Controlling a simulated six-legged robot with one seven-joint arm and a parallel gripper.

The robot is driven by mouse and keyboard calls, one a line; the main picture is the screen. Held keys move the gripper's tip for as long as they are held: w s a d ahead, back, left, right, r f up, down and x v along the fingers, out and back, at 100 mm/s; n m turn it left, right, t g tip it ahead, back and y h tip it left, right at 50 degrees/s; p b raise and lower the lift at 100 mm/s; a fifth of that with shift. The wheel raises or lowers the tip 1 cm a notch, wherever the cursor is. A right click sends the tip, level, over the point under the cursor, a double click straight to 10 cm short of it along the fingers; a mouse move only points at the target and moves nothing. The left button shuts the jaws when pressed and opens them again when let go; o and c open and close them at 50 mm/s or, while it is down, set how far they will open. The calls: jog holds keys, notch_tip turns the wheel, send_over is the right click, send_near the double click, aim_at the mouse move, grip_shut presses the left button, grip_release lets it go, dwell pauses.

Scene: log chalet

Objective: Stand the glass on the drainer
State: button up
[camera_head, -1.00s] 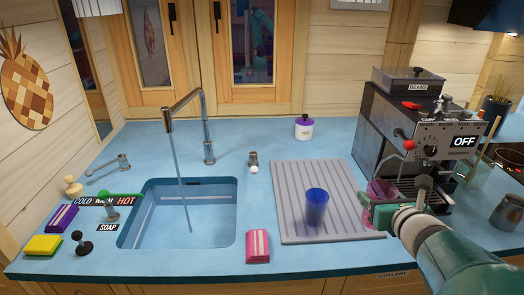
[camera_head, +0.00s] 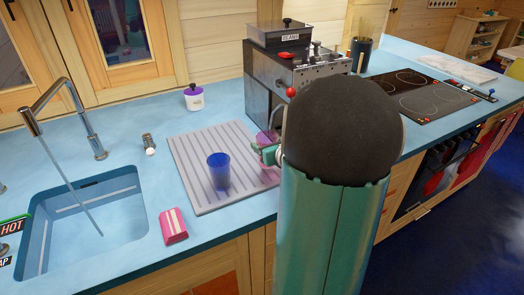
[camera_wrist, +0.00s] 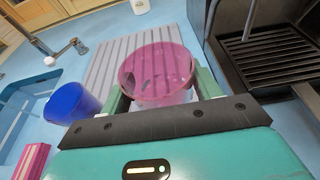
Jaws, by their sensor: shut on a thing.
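A translucent pink glass (camera_wrist: 158,75) is between the two green fingers of my gripper (camera_wrist: 161,92), which is shut on it. In the head view a part of the pink glass (camera_head: 266,138) shows beside my gripper (camera_head: 268,154); my arm hides the rest. The grey ribbed drainer (camera_head: 193,150) lies flat on the blue counter, and the held glass is by its right side. I cannot tell how high the glass is held. A blue glass (camera_head: 218,172) stands on the drainer; it also shows left of my gripper in the wrist view (camera_wrist: 66,103).
The coffee machine (camera_head: 262,92) stands close to the right of the drainer. A sink (camera_head: 85,225) with running tap (camera_head: 55,92) is at the left. A pink-striped packet (camera_head: 173,226) lies in front of the drainer. A purple-lidded pot (camera_head: 194,98) stands behind it.

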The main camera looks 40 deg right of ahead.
jog(key=shift+w+d+f, duration=0.15)
jog(key=shift+f, duration=0.85)
jog(key=shift+w+d+f, duration=0.1)
jog(key=shift+w+f, duration=0.05)
jog(key=shift+f, duration=0.8)
jog(key=shift+f, duration=0.15)
jog(key=o, duration=1.2)
jog(key=shift+c, duration=0.2)
